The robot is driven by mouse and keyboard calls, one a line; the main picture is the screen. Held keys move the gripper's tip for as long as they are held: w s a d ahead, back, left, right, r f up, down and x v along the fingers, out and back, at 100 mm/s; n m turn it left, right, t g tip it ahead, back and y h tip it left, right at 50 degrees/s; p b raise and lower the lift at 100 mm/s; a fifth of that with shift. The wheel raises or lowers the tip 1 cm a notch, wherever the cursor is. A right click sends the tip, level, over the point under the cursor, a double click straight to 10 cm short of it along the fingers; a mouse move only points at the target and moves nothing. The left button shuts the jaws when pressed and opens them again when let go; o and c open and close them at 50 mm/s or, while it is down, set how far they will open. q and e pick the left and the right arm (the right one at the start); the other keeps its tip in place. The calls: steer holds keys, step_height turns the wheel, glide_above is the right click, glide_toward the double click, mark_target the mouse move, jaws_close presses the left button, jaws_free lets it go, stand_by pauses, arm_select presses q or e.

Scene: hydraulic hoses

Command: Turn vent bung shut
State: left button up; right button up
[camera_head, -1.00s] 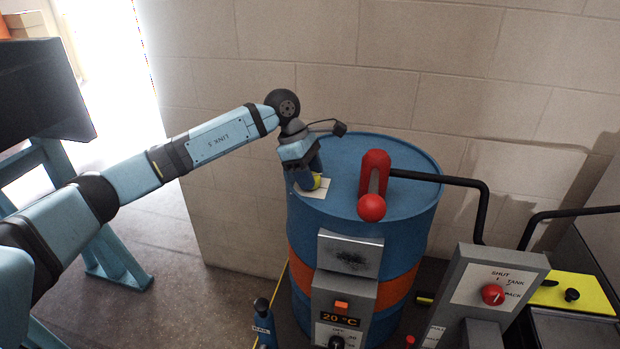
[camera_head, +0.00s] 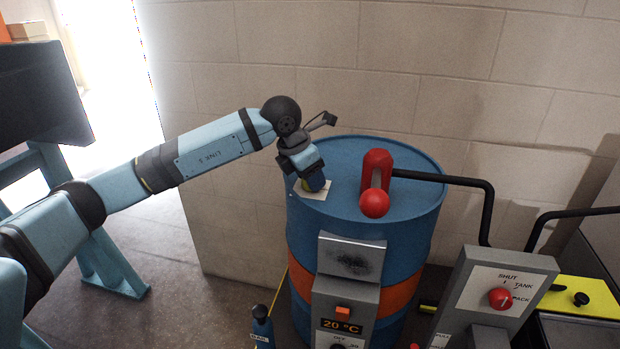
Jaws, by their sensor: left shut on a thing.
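The vent bung (camera_head: 307,183) shows as a small yellow sliver on top of the blue drum (camera_head: 340,205), at its left side, over a white plate (camera_head: 322,193). My left gripper (camera_head: 314,183) comes down onto it from above and is shut on it. The fingers hide most of the bung, so its turned position cannot be read. My right gripper is not in the picture.
A red fitting with a ball-shaped end (camera_head: 375,190) stands on the drum top to the right of my gripper, with a black hose (camera_head: 445,180) leading right. A grey control box (camera_head: 348,285) is on the drum's front. A selector panel (camera_head: 497,295) with a red knob stands at right.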

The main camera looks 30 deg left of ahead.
arm_select(q)
steer(key=shift+n, duration=0.7)
steer(key=shift+r+y, duration=0.1)
steer(key=shift+y, duration=0.2)
steer(key=o, duration=0.9)
steer(key=shift+s+r, duration=0.15)
steer(key=shift+r, duration=0.35)
steer(key=v, duration=1.2)
steer(key=shift+s+a+r, duration=0.1)
steer(key=shift+s+r, duration=0.15)
steer(key=shift+s, duration=0.1)
